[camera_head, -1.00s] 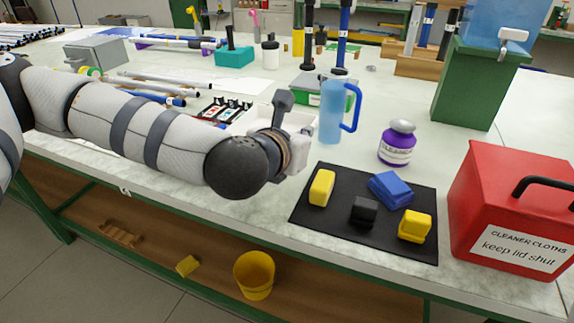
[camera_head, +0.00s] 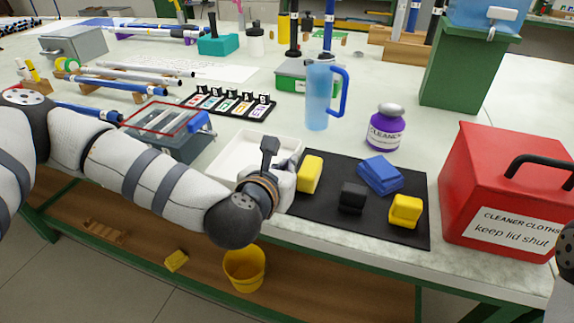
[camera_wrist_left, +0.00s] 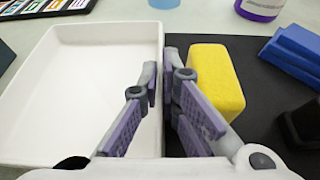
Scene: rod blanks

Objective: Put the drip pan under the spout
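The drip pan (camera_head: 228,158) is a shallow white tray near the table's front, left of the black mat, partly hidden by my left arm in the head view. My left gripper (camera_head: 283,178) is at its right side. In the left wrist view my left gripper (camera_wrist_left: 160,85) has its fingers closed in on both sides of the pan's right wall (camera_wrist_left: 162,35). I cannot tell whether the pan touches the table. The spout (camera_head: 497,19) is a whitish tap on a blue tank (camera_head: 480,12) atop a green stand (camera_head: 455,75), back right. My right gripper is out of view.
The black mat (camera_head: 330,220) holds yellow, blue and black blocks. A blue jug (camera_head: 318,98), a purple bottle (camera_head: 384,130) and a red box (camera_head: 505,165) stand between pan and stand or nearby. A card rack (camera_head: 230,104) lies behind the pan.

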